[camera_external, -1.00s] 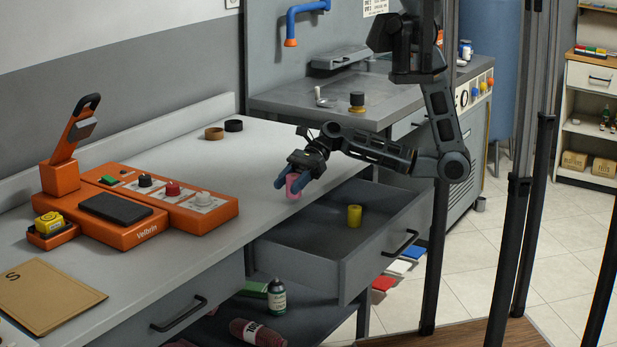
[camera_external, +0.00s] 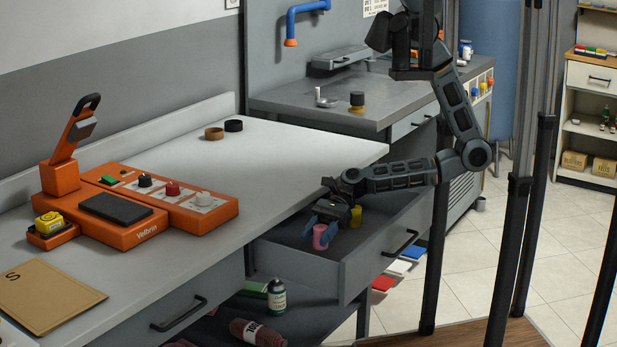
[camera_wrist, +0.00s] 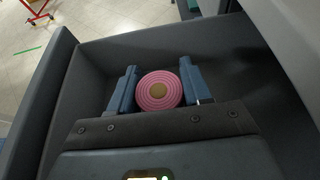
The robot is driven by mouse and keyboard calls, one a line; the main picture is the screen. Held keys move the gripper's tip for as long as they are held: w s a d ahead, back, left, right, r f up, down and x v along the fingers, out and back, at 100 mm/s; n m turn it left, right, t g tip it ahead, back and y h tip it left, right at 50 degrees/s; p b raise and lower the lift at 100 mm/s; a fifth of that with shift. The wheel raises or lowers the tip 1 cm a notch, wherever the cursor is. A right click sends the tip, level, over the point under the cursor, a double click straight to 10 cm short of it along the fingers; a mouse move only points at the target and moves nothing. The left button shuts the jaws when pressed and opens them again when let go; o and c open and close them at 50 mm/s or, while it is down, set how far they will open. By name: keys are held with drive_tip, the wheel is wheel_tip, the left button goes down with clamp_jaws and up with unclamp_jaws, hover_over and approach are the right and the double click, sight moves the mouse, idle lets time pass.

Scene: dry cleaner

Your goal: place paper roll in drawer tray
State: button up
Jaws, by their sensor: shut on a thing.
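The pink paper roll (camera_external: 320,237) is in my gripper (camera_external: 323,234), inside the open drawer tray (camera_external: 372,243). I cannot tell whether the roll touches the drawer floor. A yellow roll (camera_external: 355,216) stands in the drawer behind my gripper, partly hidden by it.
The grey counter (camera_external: 290,160) lies left of and above the drawer, with an orange Velbrin machine (camera_external: 125,225) on it. Brown and black rings (camera_external: 214,133) lie at the counter's back. A bottle (camera_external: 277,297) stands on the shelf below. The drawer's right part is free.

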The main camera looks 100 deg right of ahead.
sight(317, 249)
drive_tip(key=shift+f, duration=2.55)
drive_tip(key=shift+f+b, duration=0.15)
drive_tip(key=shift+b, duration=0.15)
drive_tip(key=o, duration=1.1)
drive_tip(key=shift+c, duration=0.2)
